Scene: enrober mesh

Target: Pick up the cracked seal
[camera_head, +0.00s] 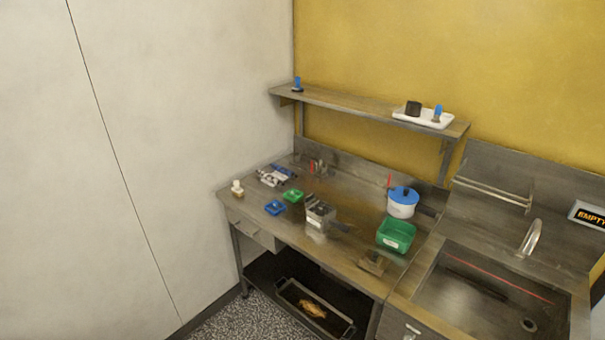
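I cannot make out a cracked seal for certain; the small items are too small to tell apart. Small blue (275,207) and green (293,195) trays lie on the steel worktop (345,248), and what they hold is unclear. A green bin (396,235) stands near the worktop's right end, and its contents are not clear. Neither of my grippers is in view.
A white pot with a blue lid (403,201) and a steel box (320,214) stand on the worktop. A sink (480,290) adjoins at right. A wall shelf (350,105) overhangs the back, holding a white tray (424,119). A dark tray (290,294) sits below.

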